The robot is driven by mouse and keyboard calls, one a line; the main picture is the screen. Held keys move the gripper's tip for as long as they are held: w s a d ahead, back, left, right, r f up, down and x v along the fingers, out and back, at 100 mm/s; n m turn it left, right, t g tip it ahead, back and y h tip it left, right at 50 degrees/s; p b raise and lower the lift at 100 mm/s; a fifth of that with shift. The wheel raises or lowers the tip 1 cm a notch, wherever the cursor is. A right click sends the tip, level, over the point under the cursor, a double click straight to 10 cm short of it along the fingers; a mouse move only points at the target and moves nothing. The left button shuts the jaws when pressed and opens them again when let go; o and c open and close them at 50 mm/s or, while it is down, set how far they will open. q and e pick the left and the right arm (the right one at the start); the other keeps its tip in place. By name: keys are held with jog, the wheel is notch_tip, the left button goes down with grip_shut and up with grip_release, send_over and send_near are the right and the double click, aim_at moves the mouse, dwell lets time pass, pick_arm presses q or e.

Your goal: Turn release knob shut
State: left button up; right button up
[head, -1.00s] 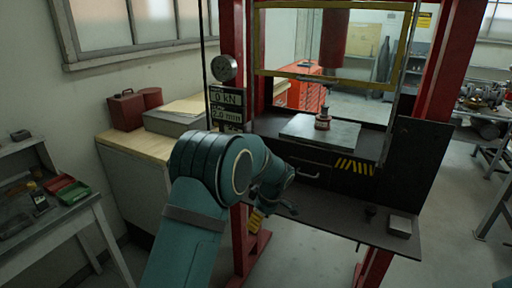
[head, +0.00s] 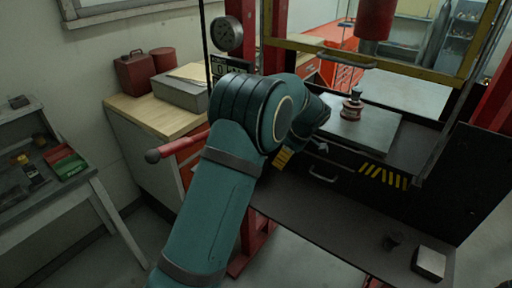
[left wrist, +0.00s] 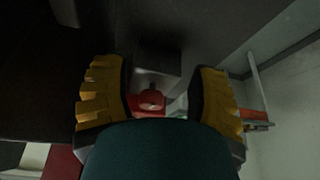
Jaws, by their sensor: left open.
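My left gripper (head: 283,158) is mostly hidden behind my own arm in the head view; one yellow pad shows at the press, left of the black drawer front. In the left wrist view the two yellow-padded fingers (left wrist: 160,98) stand wide apart. Between them, farther off, a small round red part (left wrist: 150,98) shows below a grey block (left wrist: 157,70); it looks like the release knob, but I cannot tell for certain. No contact shows between it and the fingers. The knob is not identifiable in the head view. My right gripper is not in view.
A red lever with a dark ball end (head: 153,156) sticks out left of my arm. The press table holds a grey plate (head: 365,135) with a small red-and-metal piece (head: 351,106). A dark shelf (head: 340,222) carries a metal block (head: 429,262). A workbench (head: 125,112) stands at left.

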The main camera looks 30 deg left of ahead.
pick_arm(q)
jog(key=a, duration=1)
jog(key=shift+s+a+p, duration=0.1)
jog(key=shift+s+p, duration=0.25)
jog(key=shift+s, duration=0.05)
jog(key=shift+a+f, duration=0.1)
jog(key=shift+f, duration=0.45)
jog(key=c, duration=0.9)
